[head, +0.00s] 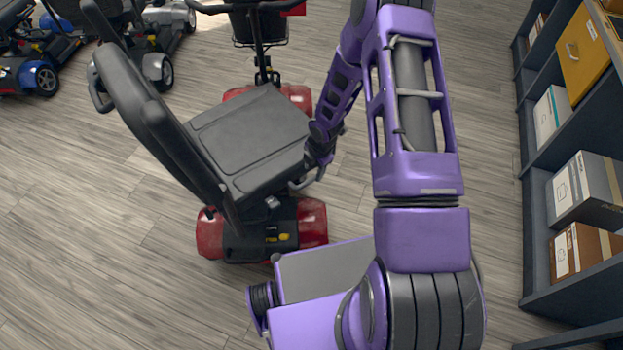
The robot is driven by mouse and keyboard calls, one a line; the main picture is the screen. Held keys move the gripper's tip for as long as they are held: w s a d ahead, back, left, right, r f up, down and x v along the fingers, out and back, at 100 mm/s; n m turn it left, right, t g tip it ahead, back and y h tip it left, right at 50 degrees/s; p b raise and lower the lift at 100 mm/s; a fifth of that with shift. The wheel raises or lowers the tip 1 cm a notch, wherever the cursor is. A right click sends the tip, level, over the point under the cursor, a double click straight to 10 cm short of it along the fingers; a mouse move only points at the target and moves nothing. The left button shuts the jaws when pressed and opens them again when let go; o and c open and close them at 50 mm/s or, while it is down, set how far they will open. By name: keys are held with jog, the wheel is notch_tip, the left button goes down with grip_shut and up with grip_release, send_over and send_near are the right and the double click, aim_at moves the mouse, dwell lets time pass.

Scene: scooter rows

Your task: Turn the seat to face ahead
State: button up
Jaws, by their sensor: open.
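The scooter's dark grey seat (250,138) sits on a red scooter, with its tall backrest (155,125) on the left side. The seat faces right in the picture, turned away from the handlebar (255,8) at the top. The scooter's red rear body (312,222) shows below the seat. My gripper (318,163) is at the seat's right edge, end pointing down. Its fingers are small and partly hidden, and I cannot tell whether they touch the seat. They are open. A grey bar (307,182) shows just below the gripper.
Dark shelves (535,235) with boxes (588,190) and a yellow binder-like item (583,50) stand along the right. Other scooters (45,75) are parked at the upper left.

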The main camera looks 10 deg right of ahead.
aim_at(311, 180)
jog(key=f, duration=0.3)
jog(key=w+f, duration=0.1)
jog(key=f, duration=0.1)
jog(key=shift+a+f+b, duration=0.2)
jog(key=shift+b, duration=0.2)
grip_shut()
dwell(1.0)
